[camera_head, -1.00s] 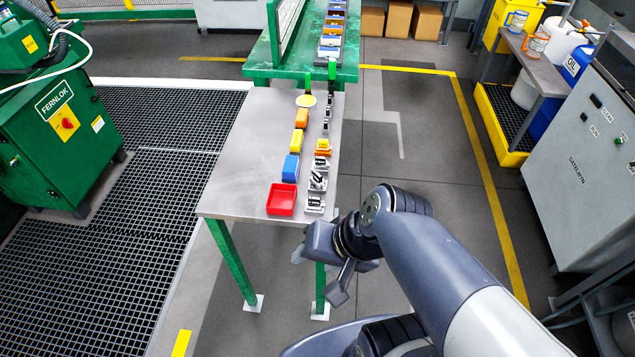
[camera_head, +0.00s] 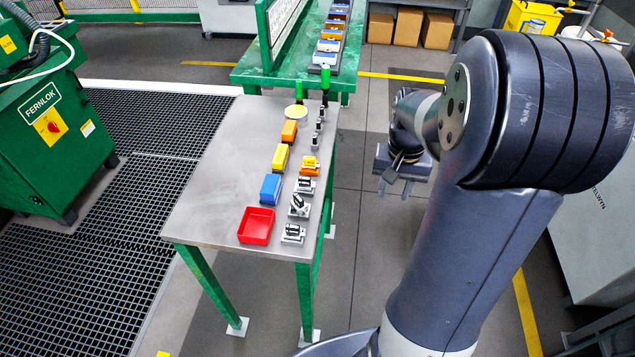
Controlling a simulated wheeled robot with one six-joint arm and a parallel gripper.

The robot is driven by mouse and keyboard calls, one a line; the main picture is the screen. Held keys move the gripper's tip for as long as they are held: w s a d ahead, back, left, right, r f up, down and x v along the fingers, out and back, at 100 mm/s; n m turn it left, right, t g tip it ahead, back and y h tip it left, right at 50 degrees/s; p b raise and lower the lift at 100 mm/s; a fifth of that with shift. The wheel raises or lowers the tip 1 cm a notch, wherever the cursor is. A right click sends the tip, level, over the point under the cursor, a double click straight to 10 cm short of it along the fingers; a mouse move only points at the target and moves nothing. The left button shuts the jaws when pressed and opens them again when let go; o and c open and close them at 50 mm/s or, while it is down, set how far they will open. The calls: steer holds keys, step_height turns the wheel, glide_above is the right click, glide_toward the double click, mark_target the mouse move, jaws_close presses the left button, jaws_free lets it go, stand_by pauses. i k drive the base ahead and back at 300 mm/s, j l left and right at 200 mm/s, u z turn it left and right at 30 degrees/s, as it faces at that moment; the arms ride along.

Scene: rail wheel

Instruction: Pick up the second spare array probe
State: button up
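Several small black-and-white devices in pale holders line the right side of the steel table. The front one (camera_head: 292,233), the tilted one behind it (camera_head: 299,206) and a third (camera_head: 305,185) are clearest. Small dark upright pieces (camera_head: 315,143) stand farther back in the same row. I cannot tell which of these is the second spare array probe. My gripper (camera_head: 395,188) hangs to the right of the table, past its edge, apart from every device. Its two fingers point down, spread, with nothing visible between them.
The steel table (camera_head: 215,190) also bears a red tray (camera_head: 257,226), a blue bin (camera_head: 271,188), a yellow bin (camera_head: 280,157) and an orange bin (camera_head: 289,131). A green bench (camera_head: 250,75) adjoins its far end. The table's left part is bare.

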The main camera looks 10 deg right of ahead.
mark_target(298, 204)
steer(key=i+l+u, duration=0.15)
steer(key=u, duration=0.15)
steer(key=i+l+u, duration=0.1)
steer(key=l+u, duration=0.45)
steer(key=l, duration=0.2)
steer(key=u, duration=0.8)
steer(key=i+l, duration=0.05)
